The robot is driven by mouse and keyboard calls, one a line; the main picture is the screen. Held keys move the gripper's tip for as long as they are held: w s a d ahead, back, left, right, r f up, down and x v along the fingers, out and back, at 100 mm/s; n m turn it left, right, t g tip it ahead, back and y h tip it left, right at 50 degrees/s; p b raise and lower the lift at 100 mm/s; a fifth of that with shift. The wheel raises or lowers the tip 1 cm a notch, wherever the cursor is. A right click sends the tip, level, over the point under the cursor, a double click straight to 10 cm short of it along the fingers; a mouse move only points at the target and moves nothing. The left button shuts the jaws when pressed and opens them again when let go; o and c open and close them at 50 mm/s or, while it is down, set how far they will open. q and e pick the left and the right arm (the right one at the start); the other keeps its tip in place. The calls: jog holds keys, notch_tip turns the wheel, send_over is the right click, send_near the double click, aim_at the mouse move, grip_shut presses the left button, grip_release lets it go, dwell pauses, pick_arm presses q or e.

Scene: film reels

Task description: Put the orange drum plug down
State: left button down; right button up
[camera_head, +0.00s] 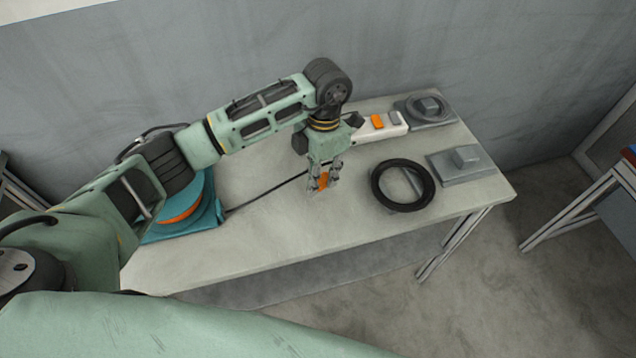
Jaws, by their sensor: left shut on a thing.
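My left gripper (324,187) points down over the middle of the pale table (275,240). It is shut on the orange drum plug (323,181), which shows between its fingers. The plug is low, at or just above the table top; I cannot tell whether it touches. A dark cable (265,193) runs from near the gripper to a teal cable drum (208,215) with an orange band on the left, partly hidden by my arm. My right gripper is not in view.
A black ring (375,187) lies right of the gripper. Behind stands a white strip (363,134) with orange and grey pieces. The table's front middle is clear. Another table (570,215) stands far right.

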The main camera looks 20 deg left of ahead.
pick_arm(q)
notch_tip(320, 180, down, 3)
jog(key=shift+f+p, duration=0.2)
jog(key=shift+p, duration=0.2)
jog(key=shift+f, duration=0.35)
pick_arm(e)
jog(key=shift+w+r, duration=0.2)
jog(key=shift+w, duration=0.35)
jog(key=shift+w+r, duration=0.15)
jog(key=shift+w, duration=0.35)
pick_arm(q)
jog(key=c, duration=1.6)
grip_release()
jog(key=shift+o, duration=0.2)
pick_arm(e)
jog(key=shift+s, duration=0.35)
